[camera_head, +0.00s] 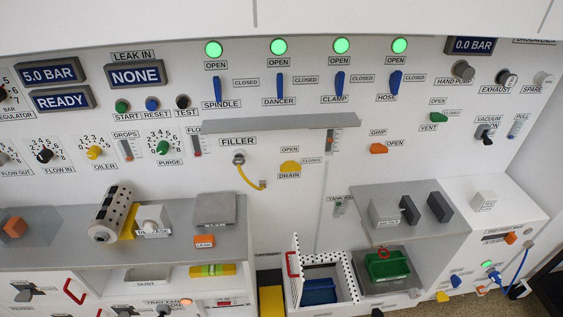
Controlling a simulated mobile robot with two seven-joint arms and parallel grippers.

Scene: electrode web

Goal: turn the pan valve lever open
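I cannot find a clearly readable pan valve label. A small dark lever (164,311) sits at the bottom edge under a label too small to read surely, with a lit orange lamp (186,302) beside it. Another dark grey handle (24,294) is at the lower left. A yellow drain lever (290,167) lies sideways on the wall panel between OPEN and CLOSED labels. Blue levers for spindle (220,86), dancer (280,83), clamp (339,83) and hose (396,82) stand roughly upright under green lamps. Neither of my grippers is in view.
A grey shelf (225,240) on the left carries a dotted roll (110,213) and blocks. A box with a raised dotted lid (297,268) stands open at the lower middle, with a green tray (386,264) to its right. A ledge (265,123) juts from the panel.

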